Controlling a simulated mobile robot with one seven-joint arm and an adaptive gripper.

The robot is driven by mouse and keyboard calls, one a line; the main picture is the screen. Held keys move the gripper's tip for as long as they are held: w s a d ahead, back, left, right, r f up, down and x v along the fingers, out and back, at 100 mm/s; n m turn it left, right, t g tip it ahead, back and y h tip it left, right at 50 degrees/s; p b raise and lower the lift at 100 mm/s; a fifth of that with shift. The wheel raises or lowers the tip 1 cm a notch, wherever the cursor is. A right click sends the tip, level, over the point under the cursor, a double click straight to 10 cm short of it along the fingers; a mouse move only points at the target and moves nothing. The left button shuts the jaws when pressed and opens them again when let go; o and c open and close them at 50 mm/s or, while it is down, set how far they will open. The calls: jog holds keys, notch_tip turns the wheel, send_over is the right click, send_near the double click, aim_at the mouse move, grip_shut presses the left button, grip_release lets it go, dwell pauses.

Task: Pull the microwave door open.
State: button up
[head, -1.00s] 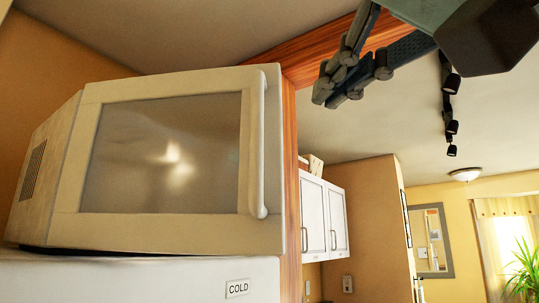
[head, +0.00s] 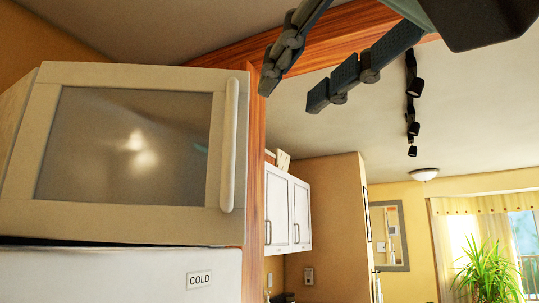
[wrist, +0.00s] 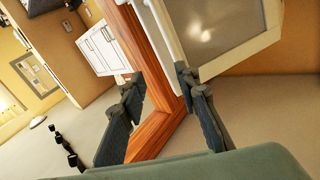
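The microwave (head: 22,225) is a cream box on top of a white fridge marked COLD. Its door (head: 130,232) has a dark window and looks shut. A pale upright bar handle (head: 229,145) runs down the door's right side. My gripper (head: 288,100) is open and empty, up and to the right of the handle, with its two dark fingers spread wide. In the wrist view, my gripper (wrist: 158,92) has one fingertip close to the handle (wrist: 165,45); I cannot tell whether they touch. The door window (wrist: 215,25) shows beyond that finger.
The fridge (head: 110,275) is below the microwave. A wooden panel (head: 255,180) stands just right of the microwave, with a wooden beam (head: 330,45) above. White cabinets (head: 288,210) hang farther back. The space to the right is open room.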

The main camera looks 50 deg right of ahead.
jog(key=s+d+m+h, duration=0.1)
jog(key=s+d, duration=0.1)
jog(key=s, duration=0.4)
jog(key=shift+s+d, duration=0.15)
jog(key=shift+c, duration=0.4)
